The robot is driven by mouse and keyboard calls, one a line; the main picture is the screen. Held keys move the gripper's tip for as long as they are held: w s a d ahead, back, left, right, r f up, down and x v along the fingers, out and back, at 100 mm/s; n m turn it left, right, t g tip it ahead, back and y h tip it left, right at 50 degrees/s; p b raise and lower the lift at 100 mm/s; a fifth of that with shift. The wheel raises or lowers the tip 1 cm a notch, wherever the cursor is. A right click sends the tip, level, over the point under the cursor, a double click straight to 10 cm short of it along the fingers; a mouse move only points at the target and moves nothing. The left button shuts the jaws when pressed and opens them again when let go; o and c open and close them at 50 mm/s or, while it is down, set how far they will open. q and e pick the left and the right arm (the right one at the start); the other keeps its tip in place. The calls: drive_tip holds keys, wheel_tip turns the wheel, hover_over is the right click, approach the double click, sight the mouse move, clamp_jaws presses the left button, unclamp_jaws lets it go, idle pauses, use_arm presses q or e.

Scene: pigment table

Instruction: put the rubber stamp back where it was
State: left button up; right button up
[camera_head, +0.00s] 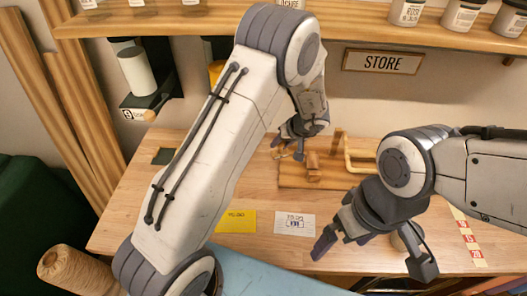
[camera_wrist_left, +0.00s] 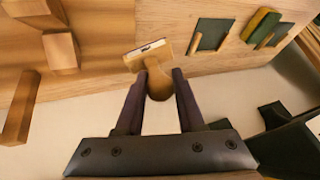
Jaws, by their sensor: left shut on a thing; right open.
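The rubber stamp (camera_wrist_left: 150,52) has a wooden handle and a flat wooden base with a pale edge. In the left wrist view its handle is between the fingers of my left gripper (camera_wrist_left: 160,76), which is shut on it. In the head view my left gripper (camera_head: 291,142) is at the back of the table, beside the wooden stand (camera_head: 292,181); the stamp is small and partly hidden there. I cannot tell whether its base touches the table. My right gripper (camera_head: 372,256) is open and empty over the table's front right.
Wooden blocks (camera_wrist_left: 60,50) stand on the stand near the stamp. Dark pads (camera_wrist_left: 212,35) lie to the stamp's right in the wrist view. A yellow card (camera_head: 237,221) and a white card (camera_head: 294,224) lie in front. A shelf of jars (camera_head: 408,12) hangs above.

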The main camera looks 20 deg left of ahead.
use_arm(q)
drive_tip(key=shift+a+r+p+x, duration=0.15)
drive_tip(key=shift+a+x, duration=0.25)
drive_tip(key=shift+x, duration=1.45)
drive_tip(key=shift+a+r+p+x, duration=0.2)
drive_tip(key=shift+a+x, duration=0.15)
drive_tip(key=shift+x, duration=1.45)
drive_tip(key=shift+a+r+p+x, duration=0.15)
drive_tip(key=shift+a+x, duration=0.25)
drive_tip(key=shift+x, duration=1.45)
drive_tip(key=shift+s+f, duration=0.1)
drive_tip(key=o, duration=1)
drive_tip(key=shift+o, duration=0.2)
drive_tip(key=v, duration=1.2)
